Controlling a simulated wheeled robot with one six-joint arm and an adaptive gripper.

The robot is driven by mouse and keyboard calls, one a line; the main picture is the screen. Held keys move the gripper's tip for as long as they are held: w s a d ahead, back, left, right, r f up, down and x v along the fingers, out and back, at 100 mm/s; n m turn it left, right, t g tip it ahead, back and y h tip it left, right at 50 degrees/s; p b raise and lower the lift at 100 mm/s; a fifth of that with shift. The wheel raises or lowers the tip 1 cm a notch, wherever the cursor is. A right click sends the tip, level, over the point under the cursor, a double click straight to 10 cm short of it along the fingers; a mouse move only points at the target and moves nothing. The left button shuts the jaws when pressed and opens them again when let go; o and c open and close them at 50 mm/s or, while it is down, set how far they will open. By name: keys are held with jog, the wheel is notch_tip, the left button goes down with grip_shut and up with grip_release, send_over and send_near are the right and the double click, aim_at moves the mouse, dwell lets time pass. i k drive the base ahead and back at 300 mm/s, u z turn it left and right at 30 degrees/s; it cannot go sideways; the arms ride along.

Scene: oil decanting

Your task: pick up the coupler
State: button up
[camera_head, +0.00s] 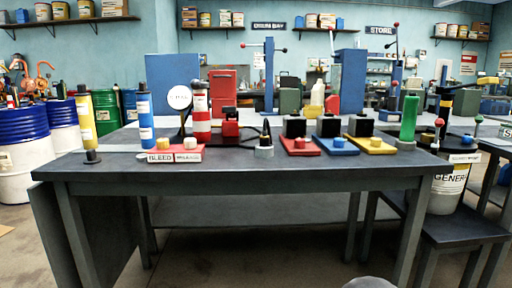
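A small part with a light grey hexagonal base and a dark upright top (264,146) stands near the front middle of the dark grey table (330,166). It looks most like the coupler, but at this size I cannot be sure. A black hose seems to run behind it toward a red block (231,124); I cannot tell whether they are joined. My gripper is not in view. A rounded grey shape at the bottom edge may be part of my own body.
A red-and-white BLEED box (175,154) lies left of that part. Red (300,146), blue (337,146) and yellow (371,146) plates with black blocks stand to its right. Upright yellow (87,122) and blue (146,118) cylinders stand left. The table's front strip is mostly clear.

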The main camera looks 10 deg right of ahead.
aim_at(264, 139)
jog(key=u, duration=0.85)
jog(key=i, duration=0.5)
